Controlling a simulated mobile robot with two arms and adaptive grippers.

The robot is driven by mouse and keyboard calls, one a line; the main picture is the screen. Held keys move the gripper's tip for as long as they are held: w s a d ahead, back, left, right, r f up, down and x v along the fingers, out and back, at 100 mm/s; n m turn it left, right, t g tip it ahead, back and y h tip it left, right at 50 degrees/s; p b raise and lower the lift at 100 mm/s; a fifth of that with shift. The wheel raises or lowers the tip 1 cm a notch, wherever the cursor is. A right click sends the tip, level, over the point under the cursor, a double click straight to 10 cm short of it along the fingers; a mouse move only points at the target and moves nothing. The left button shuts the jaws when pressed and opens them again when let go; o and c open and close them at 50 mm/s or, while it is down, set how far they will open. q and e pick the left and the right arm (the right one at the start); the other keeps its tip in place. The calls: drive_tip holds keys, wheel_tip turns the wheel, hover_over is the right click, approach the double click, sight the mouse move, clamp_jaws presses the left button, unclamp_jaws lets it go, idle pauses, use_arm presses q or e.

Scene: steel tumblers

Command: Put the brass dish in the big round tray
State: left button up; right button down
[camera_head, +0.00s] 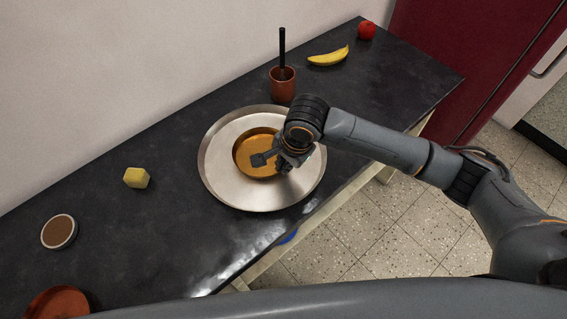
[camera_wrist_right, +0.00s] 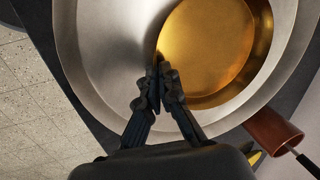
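The brass dish (camera_head: 246,147) is a shallow round golden pan within the outline of the big round silver tray (camera_head: 218,179), off its centre. Whether it touches the tray floor I cannot tell. In the right wrist view the dish (camera_wrist_right: 208,45) lies to the upper right of the fingers, with the tray (camera_wrist_right: 85,62) around it. My right gripper (camera_head: 272,161) reaches over the tray from the right. In the wrist view its fingertips (camera_wrist_right: 160,82) are close together at the dish's rim and appear to pinch it; they hide that bit of rim. My left gripper is not in view.
A brown cup (camera_head: 282,88) with a dark stick stands behind the tray. A banana (camera_head: 328,57) and a red apple (camera_head: 367,30) lie farther back. The counter's front edge is close to the tray.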

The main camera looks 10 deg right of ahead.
drive_tip(key=shift+f, duration=0.1)
drive_tip(key=c, duration=1.5)
unclamp_jaws()
drive_tip(key=v, duration=1.2)
